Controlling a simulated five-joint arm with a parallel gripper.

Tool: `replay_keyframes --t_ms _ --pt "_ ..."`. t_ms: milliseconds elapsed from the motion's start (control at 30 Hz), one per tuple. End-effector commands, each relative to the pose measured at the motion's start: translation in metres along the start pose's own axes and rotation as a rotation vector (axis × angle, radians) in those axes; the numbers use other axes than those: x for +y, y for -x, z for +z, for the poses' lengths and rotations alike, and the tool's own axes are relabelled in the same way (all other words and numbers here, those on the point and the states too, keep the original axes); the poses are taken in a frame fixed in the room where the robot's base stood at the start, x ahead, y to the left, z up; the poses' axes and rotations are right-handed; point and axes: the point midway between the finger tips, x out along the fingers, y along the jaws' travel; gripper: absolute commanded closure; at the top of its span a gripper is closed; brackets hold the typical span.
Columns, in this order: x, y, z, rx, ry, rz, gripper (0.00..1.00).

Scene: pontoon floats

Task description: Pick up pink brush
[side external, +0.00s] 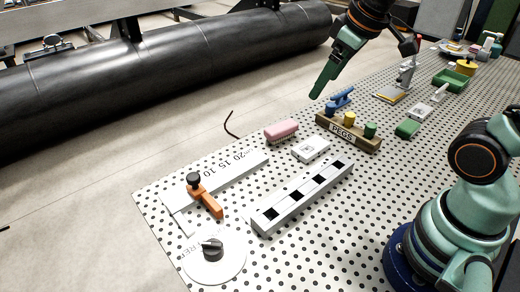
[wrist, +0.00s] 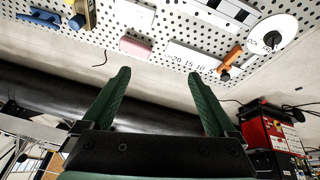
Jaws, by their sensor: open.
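The pink brush (side external: 282,131) lies on the perforated table near its far edge, bristles down, left of the peg block. It also shows in the wrist view (wrist: 135,48), above and between my fingertips and apart from them. My gripper (side external: 318,95) hangs in the air up and to the right of the brush in the side view. In the wrist view my gripper (wrist: 160,76) has its two green fingers spread wide with nothing between them.
A wooden peg block (side external: 348,132) with coloured pegs and a blue piece (side external: 339,98) stand right of the brush. A white block (side external: 311,149), a numbered scale (side external: 235,178) with an orange slider (side external: 205,197), and a long slotted bar (side external: 300,198) lie close by.

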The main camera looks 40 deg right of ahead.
Motion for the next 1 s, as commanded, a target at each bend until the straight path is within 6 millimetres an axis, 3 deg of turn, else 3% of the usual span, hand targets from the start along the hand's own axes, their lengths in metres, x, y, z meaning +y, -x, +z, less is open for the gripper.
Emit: replay_keyframes --t_ms 267,500,800,1000 --pt "0.029 -0.032 -0.052 -0.120 0.358 -0.046 0.07" --pt "0.053 -0.081 -0.086 -0.201 0.665 -0.122 0.07" --pt "0.079 -0.161 -0.103 -0.267 1.030 -0.257 0.07" --pt "0.088 -0.196 -0.102 -0.279 1.179 -0.323 0.07"
